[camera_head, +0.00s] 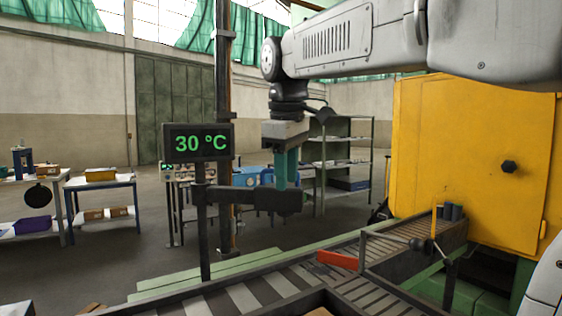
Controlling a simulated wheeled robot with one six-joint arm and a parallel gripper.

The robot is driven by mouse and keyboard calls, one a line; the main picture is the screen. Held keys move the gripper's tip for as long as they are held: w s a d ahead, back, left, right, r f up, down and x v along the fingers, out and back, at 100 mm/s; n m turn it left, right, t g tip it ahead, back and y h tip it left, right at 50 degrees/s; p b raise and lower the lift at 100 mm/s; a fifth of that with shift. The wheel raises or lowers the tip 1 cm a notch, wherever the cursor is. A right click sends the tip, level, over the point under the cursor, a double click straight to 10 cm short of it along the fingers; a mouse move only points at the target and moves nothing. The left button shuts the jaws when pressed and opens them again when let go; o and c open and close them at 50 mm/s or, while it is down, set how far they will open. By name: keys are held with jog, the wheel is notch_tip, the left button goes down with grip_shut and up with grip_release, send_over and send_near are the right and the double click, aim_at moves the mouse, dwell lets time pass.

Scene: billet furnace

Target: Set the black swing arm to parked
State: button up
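The black swing arm (232,196) reaches out level to the right from a dark post. A blocky dark head (279,201) forms its free end. A display (198,143) on the same post reads 30 °C in green. My gripper (287,182) points down with teal fingers, right at the head of the swing arm. The finger gap is not clear from this side.
A roller conveyor (245,299) runs below the swing arm, with a red plate (337,259) beside it. A yellow furnace housing (470,160) stands at the right. Shelving (345,165) and work tables (100,183) stand farther back, with open floor between.

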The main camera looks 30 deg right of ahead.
jog(key=w+d+r+n, duration=0.3)
jog(key=w+d+r, duration=0.2)
jog(key=w+r, duration=0.4)
jog(key=f, duration=0.2)
jog(key=w+f, duration=0.1)
jog(key=f, duration=0.2)
jog(key=w+f, duration=0.1)
jog(key=f, duration=0.2)
jog(key=shift+w+d+f, duration=0.15)
jog(key=shift+d+f, duration=0.1)
jog(key=shift+d, duration=0.15)
grip_shut()
